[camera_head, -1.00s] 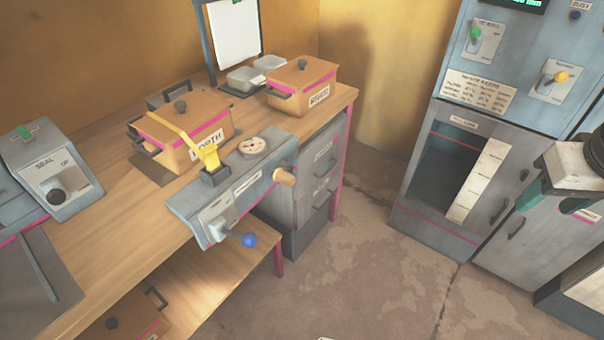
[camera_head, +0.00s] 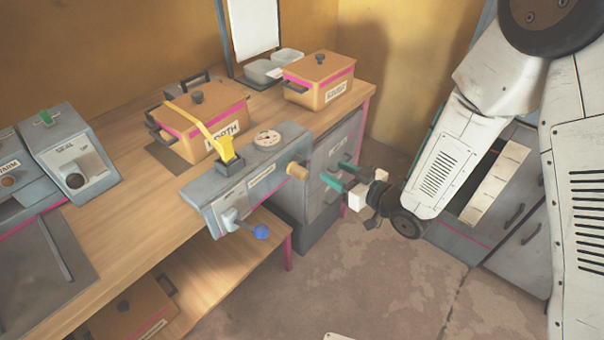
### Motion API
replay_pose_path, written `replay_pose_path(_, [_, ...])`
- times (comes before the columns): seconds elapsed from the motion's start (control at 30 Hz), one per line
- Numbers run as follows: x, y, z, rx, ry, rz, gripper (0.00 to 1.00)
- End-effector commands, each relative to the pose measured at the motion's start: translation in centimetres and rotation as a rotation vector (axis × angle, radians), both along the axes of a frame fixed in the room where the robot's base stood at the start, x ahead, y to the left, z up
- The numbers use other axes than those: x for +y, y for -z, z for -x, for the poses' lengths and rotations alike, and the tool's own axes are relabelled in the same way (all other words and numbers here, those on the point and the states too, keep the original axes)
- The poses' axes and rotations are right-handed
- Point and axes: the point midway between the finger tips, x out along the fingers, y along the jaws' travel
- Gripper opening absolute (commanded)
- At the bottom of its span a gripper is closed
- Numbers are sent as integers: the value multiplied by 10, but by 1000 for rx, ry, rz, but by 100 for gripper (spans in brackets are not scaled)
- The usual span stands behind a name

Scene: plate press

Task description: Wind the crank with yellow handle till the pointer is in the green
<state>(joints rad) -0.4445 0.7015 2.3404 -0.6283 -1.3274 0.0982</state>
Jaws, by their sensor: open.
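A grey winding device (camera_head: 262,165) sits on the front edge of the wooden table. A round dial (camera_head: 267,138) is on its top; its pointer and any green zone are too small to read. A stubby tan-yellow handle (camera_head: 297,171) sticks out at the device's right end. A lever with a blue ball (camera_head: 261,232) hangs at its front left.
A second tan box (camera_head: 320,88) stands at the back right of the table (camera_head: 120,218). A grey SEAL console (camera_head: 75,165) is at the left. Grey drawers (camera_head: 335,150) stand behind my gripper. Floor (camera_head: 370,285) in front is clear.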

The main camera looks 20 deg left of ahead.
Motion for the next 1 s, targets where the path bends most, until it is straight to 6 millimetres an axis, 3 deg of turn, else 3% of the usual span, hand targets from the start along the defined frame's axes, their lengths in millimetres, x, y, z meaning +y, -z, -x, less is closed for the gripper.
replay_pose_path(0.1, [16,17,24,5,-69,-101,50])
replay_pose_path(0.3, [26,23,38,5,-112,-180,50])
replay_pose_path(0.7, [80,22,16,3,-113,-185,50])
replay_pose_path(1.0, [95,22,9,5,-110,-182,50])
